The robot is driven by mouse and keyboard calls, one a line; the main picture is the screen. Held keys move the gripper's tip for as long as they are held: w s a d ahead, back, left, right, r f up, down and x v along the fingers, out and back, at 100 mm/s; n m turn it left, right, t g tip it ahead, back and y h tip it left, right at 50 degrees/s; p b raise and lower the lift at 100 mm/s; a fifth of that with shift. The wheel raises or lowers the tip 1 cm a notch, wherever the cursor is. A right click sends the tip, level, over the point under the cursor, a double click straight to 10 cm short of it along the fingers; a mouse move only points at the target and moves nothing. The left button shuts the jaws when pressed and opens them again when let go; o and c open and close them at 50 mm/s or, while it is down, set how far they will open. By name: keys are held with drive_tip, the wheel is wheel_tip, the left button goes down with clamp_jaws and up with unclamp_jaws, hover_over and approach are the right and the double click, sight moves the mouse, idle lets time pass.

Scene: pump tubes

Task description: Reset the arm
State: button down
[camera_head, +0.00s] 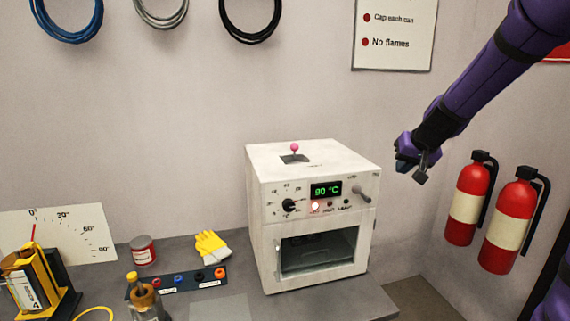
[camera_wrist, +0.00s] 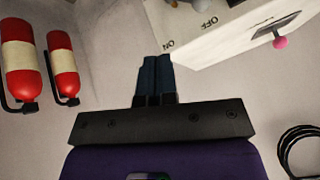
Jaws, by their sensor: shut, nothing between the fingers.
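My purple arm (camera_head: 490,75) reaches in from the upper right in the head view. My gripper (camera_head: 421,177) hangs in the air to the right of the white oven, apart from it. In the wrist view my gripper (camera_wrist: 155,60) has its two dark fingers together, with nothing between them. The white oven (camera_head: 262,220) stands on the grey bench, its display reading 90 °C. A pink-knobbed lever (camera_head: 294,148) stands on its top, and the knob (camera_wrist: 281,42) also shows in the wrist view.
Two red fire extinguishers (camera_head: 467,203) (camera_head: 512,225) hang on the right wall. A tin (camera_head: 143,251), yellow gloves (camera_head: 211,244), a socket strip (camera_head: 178,283) and a bottle (camera_head: 147,299) are on the bench to the left. Cable coils (camera_head: 250,22) hang above. Air above the oven is clear.

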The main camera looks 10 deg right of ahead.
drive_tip(key=s+a+r+n+g, duration=0.1)
drive_tip(key=s+a+r+n, duration=0.15)
drive_tip(key=s+a, duration=0.6)
drive_tip(key=s+a+r+n, duration=0.1)
drive_tip(key=s+a+r, duration=0.4)
drive_tip(key=s, duration=0.7)
drive_tip(key=s+a+f, duration=0.1)
drive_tip(key=s, duration=0.7)
drive_tip(key=shift+s+a+f+g, duration=0.3)
drive_tip(key=shift+s+g, duration=0.1)
